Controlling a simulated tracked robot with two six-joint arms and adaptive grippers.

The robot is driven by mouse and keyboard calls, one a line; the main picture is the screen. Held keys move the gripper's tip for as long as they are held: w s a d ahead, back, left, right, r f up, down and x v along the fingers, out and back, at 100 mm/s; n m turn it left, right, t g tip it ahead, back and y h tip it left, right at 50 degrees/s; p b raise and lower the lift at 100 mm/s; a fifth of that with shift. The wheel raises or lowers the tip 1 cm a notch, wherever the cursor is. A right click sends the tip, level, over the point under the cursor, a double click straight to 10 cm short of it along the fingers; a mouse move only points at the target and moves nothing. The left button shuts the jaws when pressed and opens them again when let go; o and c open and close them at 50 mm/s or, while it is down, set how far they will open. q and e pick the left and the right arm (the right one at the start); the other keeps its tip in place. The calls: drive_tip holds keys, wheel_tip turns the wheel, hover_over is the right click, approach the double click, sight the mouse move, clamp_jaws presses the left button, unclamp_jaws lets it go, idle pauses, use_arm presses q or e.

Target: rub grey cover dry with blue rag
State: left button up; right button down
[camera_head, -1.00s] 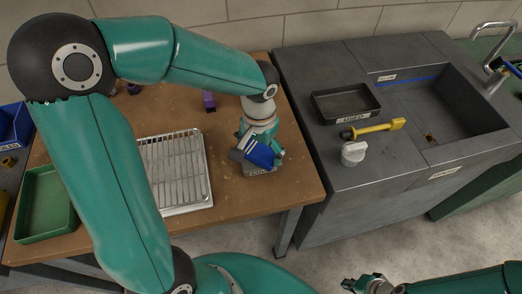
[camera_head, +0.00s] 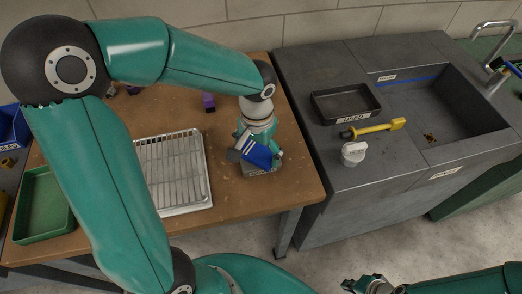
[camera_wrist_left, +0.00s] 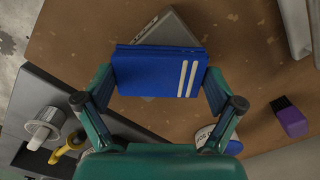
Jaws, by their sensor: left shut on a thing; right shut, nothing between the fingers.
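The blue rag (camera_head: 257,153) is a folded blue cloth with white stripes, also plain in the left wrist view (camera_wrist_left: 150,75). My left gripper (camera_head: 256,146) is shut on it, with one finger at each side in the wrist view (camera_wrist_left: 159,85). The grey cover (camera_head: 261,171) is a flat grey piece on the wooden table under the rag; its corner shows past the rag in the wrist view (camera_wrist_left: 172,26). The rag hides much of it, and I cannot tell whether they touch. My right gripper (camera_head: 358,284) is shut and empty at the bottom edge.
A wire rack on a tray (camera_head: 174,170) and a green tray (camera_head: 43,205) stand left on the table. A purple-ended item (camera_head: 209,102) lies behind. On the grey sink counter are a black tray (camera_head: 345,103), a yellow-handled tool (camera_head: 378,129) and a white knobbed item (camera_head: 353,153).

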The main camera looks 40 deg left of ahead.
use_arm(q)
drive_tip(key=shift+w+d, duration=0.15)
drive_tip(key=shift+w, duration=0.05)
drive_tip(key=shift+s+a+f, duration=0.1)
drive_tip(key=shift+s+a, duration=0.4)
drive_tip(key=shift+s, duration=0.15)
drive_tip(key=shift+w+d, duration=0.1)
drive_tip(key=shift+w+d, duration=0.45)
drive_tip(key=shift+w, duration=0.05)
drive_tip(key=shift+r+p, duration=2.45)
drive_tip(key=shift+r, duration=1.2)
